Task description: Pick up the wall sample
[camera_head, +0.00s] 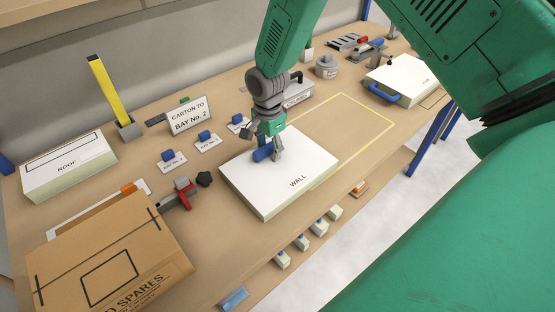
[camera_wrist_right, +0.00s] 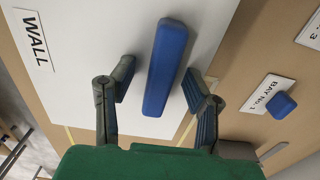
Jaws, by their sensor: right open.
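The wall sample (camera_head: 297,178) is a white panel marked WALL, lying flat on the wooden bench in the head view. It has a blue handle (camera_head: 262,154) on top. In the right wrist view the panel (camera_wrist_right: 85,55) fills the upper left, and its handle (camera_wrist_right: 165,65) stands between the fingers. My right gripper (camera_head: 272,152) is open over the handle, with one finger on each side (camera_wrist_right: 158,98). I cannot tell whether the fingers touch the handle. My left gripper is not in view.
A ROOF panel (camera_head: 68,170) lies at the left, and a cardboard carton (camera_head: 105,250) at the front left. Another panel with a blue handle (camera_head: 408,76) lies at the right. Bay cards with blue knobs (camera_head: 172,161) and a red clamp (camera_head: 178,196) are left of the wall sample.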

